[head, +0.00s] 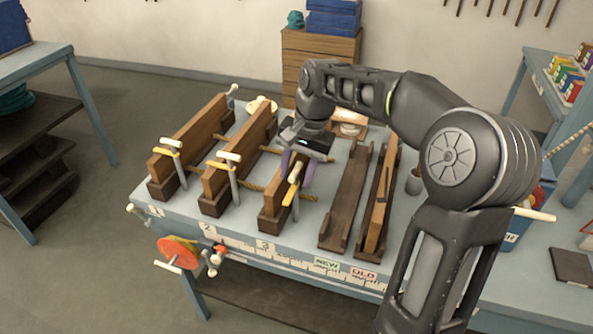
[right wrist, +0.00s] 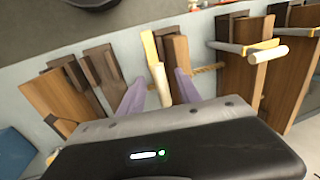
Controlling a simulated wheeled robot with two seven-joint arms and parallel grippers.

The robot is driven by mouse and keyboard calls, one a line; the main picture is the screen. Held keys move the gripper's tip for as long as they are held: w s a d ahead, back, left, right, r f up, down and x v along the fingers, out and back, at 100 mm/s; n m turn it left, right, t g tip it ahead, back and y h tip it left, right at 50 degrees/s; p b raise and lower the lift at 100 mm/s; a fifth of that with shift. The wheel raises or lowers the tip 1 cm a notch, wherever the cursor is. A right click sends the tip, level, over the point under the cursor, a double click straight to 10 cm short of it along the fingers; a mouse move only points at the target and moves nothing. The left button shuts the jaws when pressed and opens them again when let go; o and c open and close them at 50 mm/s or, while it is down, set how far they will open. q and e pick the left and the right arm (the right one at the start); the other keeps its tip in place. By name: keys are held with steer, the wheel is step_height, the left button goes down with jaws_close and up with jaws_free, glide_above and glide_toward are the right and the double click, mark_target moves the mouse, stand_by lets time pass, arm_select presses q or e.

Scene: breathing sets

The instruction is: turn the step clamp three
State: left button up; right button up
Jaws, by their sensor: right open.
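Clamp three (head: 293,187) stands at the front end of the wooden piece in the dark holder (head: 270,225) behind the label 3. It has a yellow bar and a pale handle. My right gripper (head: 296,174) is over it with its purple fingers open. In the right wrist view the clamp's pale handle (right wrist: 160,84) shows between the two spread fingers (right wrist: 160,76), with no clear contact. The gripper body hides the back of this piece. My left gripper is not in view.
Similar clamps stand on piece one (head: 170,147) and piece two (head: 229,160) to the left. A dark empty tray (head: 347,200) and another holding a board (head: 382,205) lie to the right. An orange wheel (head: 177,252) is at the table's front edge.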

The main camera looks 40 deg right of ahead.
jaws_close()
stand_by(0.5)
stand_by(1.0)
